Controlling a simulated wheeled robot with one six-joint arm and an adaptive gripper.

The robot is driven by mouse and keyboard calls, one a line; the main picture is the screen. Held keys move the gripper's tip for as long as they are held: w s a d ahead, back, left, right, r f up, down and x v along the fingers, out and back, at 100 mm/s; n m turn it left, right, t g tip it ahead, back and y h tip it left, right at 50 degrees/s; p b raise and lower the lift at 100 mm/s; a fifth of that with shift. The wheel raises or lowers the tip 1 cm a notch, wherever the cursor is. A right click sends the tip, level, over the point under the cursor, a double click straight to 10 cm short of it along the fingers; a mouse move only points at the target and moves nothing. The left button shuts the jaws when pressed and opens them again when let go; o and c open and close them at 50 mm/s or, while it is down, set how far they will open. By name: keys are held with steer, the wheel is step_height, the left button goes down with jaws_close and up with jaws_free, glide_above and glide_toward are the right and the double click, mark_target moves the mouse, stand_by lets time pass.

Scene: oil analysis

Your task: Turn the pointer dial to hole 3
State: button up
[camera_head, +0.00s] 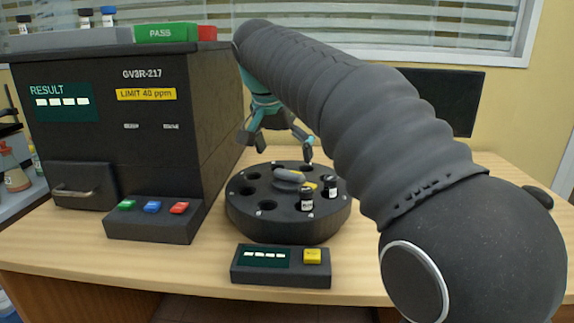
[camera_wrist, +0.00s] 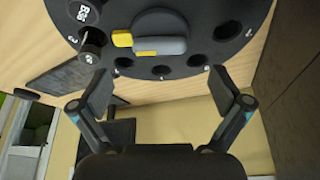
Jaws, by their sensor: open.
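The pointer dial (camera_head: 290,178) is a grey bar knob at the centre of a round black carousel (camera_head: 288,228) with holes around its rim. In the wrist view the dial (camera_wrist: 160,46) lies roughly level, its yellow tip (camera_wrist: 122,39) pointing left towards a vial. Small white numbers mark the rim holes, too small to read surely; I cannot tell which is hole 3. My gripper (camera_head: 277,144) hangs over the carousel's far side, above and behind the dial. In the wrist view my gripper (camera_wrist: 160,94) has its fingers wide apart and empty, clear of the dial.
Two dark-capped vials (camera_head: 306,200) (camera_head: 329,188) stand in the carousel's right-hand holes. The black analyser (camera_head: 150,150) stands close on the left, with a button box (camera_head: 150,226) before it. A display box with a yellow button (camera_head: 280,266) sits in front.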

steer(key=v, duration=0.7)
steer(key=shift+f, duration=0.1)
steer(key=s+d+f+n, duration=0.1)
steer(key=s+d+f, duration=0.4)
steer(key=s+d+f+n+y, duration=0.1)
steer(key=s+d+f, duration=0.4)
steer(key=s+d, duration=0.1)
steer(key=s+d+f+n, duration=0.1)
steer(key=s+d+f, duration=0.5)
steer(key=shift+s+d+n+t+y, duration=0.2)
steer(key=shift+d+n+t+y, duration=0.1)
steer(key=shift+n+t, duration=0.1)
steer(key=s+d+f+n, duration=0.1)
steer(key=s+d+f, duration=0.1)
steer(key=s+f, duration=0.5)
step_height(320, 180, down, 4)
steer(key=shift+s+d+r+t, duration=0.2)
steer(key=shift+s+t, duration=0.1)
steer(key=shift+s, duration=0.1)
